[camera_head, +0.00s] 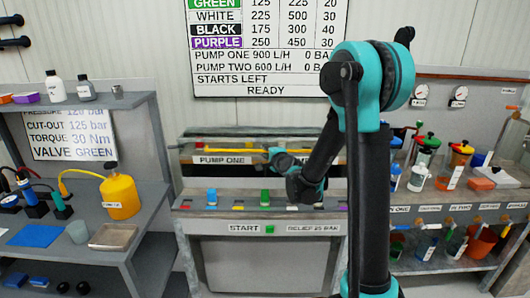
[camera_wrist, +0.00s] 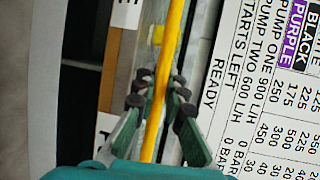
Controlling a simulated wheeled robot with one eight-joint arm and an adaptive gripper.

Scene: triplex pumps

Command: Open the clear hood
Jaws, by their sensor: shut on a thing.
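The clear hood shows in the head view as a hard-to-see transparent cover on the console, with a long yellow handle bar (camera_head: 222,150) along it, just above the PUMP ONE label. My gripper (camera_head: 277,153) is at the right part of this bar, and my arm hides the bar's right end. In the wrist view, my gripper (camera_wrist: 159,90) has its fingers on both sides of the yellow bar (camera_wrist: 171,50) and is shut on it. How far the hood is raised is hard to tell.
The console (camera_head: 195,221) has several coloured buttons and a START label. A left shelf holds a yellow bottle (camera_head: 119,192) and a metal tray (camera_head: 113,237). A right shelf holds several coloured containers. A wall chart (camera_head: 268,48) hangs behind the console.

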